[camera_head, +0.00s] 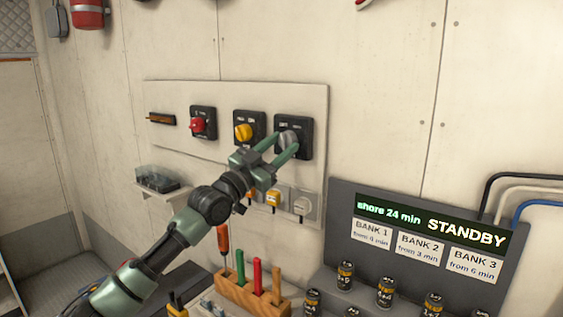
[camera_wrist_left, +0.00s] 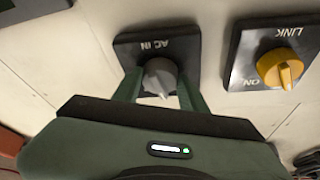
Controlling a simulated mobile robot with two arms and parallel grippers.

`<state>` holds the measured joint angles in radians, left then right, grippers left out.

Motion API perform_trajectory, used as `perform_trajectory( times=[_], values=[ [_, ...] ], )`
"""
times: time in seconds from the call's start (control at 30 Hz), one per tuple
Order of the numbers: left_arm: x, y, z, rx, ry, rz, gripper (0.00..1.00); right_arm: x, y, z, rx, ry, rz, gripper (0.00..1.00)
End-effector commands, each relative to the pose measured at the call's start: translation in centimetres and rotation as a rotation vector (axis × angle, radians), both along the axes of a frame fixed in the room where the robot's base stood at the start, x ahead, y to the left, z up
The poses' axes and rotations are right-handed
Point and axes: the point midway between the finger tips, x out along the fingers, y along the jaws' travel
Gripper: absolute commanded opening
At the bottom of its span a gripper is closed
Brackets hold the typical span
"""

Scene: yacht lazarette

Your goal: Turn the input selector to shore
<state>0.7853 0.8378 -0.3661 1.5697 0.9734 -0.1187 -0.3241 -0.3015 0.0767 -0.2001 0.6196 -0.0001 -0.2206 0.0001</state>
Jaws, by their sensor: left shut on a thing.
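The input selector is a grey knob (camera_head: 289,138) on a black square plate, the rightmost of three on the wall panel. In the left wrist view its plate reads AC IN, upside down, and the grey knob (camera_wrist_left: 160,78) sits between my fingers. My left gripper (camera_head: 284,146) is shut on this knob, with one green finger on each side. My right gripper is not in view.
A yellow LINK knob (camera_head: 243,132) and a red knob (camera_head: 198,125) sit left of the selector. Below are sockets (camera_head: 304,206), a wooden tool block (camera_head: 250,292) and several batteries (camera_head: 386,290). A display (camera_head: 430,222) reads "shore 24 min STANDBY".

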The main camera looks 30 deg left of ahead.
Motion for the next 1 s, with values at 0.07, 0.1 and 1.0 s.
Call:
perform_trajectory(
  times=[0.07, 0.1, 1.0],
  values=[
    [0.0, 0.3, 0.1, 0.066, -0.008, 0.006, 0.01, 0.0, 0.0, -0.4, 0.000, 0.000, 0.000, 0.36],
    [0.0, 0.4, 0.3, 0.093, -0.010, 0.005, 0.02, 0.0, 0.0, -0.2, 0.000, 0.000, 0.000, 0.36],
    [0.1, 0.5, 0.8, 0.677, -0.094, -0.001, 0.02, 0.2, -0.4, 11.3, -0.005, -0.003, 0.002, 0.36]
  ],
)
